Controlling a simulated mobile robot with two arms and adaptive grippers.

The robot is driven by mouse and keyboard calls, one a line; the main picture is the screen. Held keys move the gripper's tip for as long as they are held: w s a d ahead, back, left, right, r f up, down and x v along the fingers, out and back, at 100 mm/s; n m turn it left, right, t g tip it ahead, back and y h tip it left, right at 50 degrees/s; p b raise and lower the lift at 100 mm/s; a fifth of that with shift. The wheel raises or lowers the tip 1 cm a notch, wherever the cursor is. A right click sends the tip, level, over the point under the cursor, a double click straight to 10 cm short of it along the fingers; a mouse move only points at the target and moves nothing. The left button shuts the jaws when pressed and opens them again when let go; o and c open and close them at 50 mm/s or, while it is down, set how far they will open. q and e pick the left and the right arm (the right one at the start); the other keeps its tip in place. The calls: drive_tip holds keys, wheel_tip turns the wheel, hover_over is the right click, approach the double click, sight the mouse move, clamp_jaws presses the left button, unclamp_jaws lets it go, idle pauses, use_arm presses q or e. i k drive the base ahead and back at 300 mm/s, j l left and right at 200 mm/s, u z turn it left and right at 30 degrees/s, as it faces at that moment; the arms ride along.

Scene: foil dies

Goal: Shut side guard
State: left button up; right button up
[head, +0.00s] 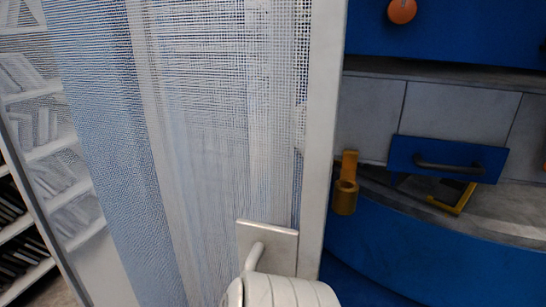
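The side guard (215,110) is a large mesh panel that fills the left and middle of the head view. Its pale upright frame (322,130) stands in front of the blue machine, with machine parts showing uncovered to the right of it. A pale plate (283,250) with a short peg-like handle (254,257) is fixed low near the frame. A white ribbed rounded part (285,292) at the bottom edge covers part of the plate; I cannot tell whether it is a grip or part of my arm. No gripper fingers show.
At right is a blue machine (440,30) with an orange knob (402,11), a blue block (405,152) with a dark handle (450,166), a yellow bracket (455,200) and a brass-coloured catch (345,190) close to the frame. White shelves (58,145) stand behind the mesh at left.

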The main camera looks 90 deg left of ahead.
sight(263, 248)
drive_tip(key=u, duration=0.45)
drive_tip(key=l+u, duration=0.1)
drive_tip(key=u, duration=0.4)
drive_tip(key=l+u, duration=0.1)
drive_tip(key=u, duration=0.8)
drive_tip(key=l+u, duration=0.15)
drive_tip(key=u, duration=0.35)
drive_tip(key=l+u, duration=0.1)
drive_tip(key=u, duration=0.85)
drive_tip(key=l+u, duration=0.1)
drive_tip(key=u, duration=0.35)
drive_tip(key=j, duration=0.2)
